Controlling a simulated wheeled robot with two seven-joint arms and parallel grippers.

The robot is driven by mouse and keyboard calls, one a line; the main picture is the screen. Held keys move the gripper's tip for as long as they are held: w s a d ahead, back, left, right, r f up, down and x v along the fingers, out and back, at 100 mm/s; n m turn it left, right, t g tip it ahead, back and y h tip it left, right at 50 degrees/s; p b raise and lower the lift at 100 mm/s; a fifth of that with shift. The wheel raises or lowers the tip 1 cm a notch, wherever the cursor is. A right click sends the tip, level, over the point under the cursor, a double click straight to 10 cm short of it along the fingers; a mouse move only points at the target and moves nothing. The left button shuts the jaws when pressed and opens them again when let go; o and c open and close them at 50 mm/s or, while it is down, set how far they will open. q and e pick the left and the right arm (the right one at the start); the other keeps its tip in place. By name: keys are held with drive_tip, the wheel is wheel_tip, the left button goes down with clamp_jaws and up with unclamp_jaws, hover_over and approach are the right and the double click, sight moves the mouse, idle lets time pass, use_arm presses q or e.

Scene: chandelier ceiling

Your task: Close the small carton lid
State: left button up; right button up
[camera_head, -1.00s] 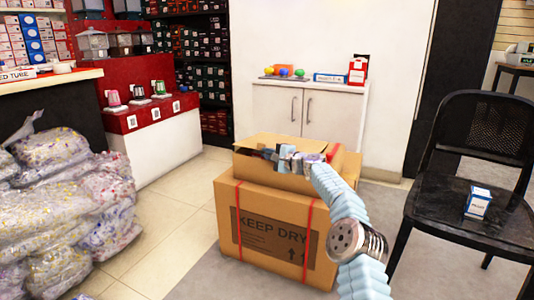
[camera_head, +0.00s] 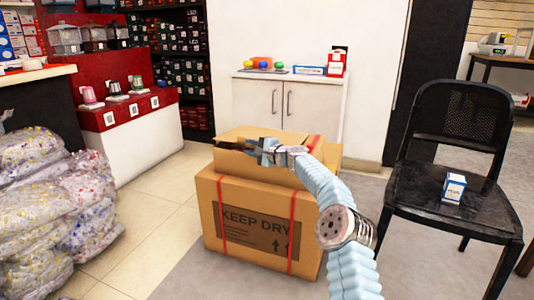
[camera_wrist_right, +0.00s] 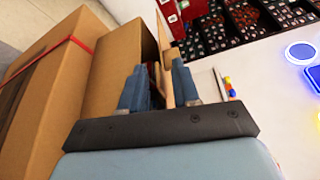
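The small carton (camera_head: 252,171) stands on a big brown box. My right gripper (camera_head: 230,147) reaches across its top from the right, fingers pointing left. The arm hides part of the carton's top. A lid flap (camera_head: 232,134) shows behind the gripper; I cannot tell how far it is folded. In the right wrist view, the carton (camera_wrist_right: 115,60) is at the left. My left gripper is not in view.
The big KEEP DRY box (camera_head: 210,215) with red straps stands on the floor. A black chair (camera_head: 420,190) with a small blue-white box (camera_head: 454,188) is at the right. Plastic bags (camera_head: 60,200) pile at the left. A white cabinet (camera_head: 310,104) stands behind.

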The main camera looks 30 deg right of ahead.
drive_tip(key=v, duration=1.2)
drive_tip(key=shift+s+b, duration=0.3)
drive_tip(key=shift+s, duration=0.05)
drive_tip(key=shift+f, duration=0.1)
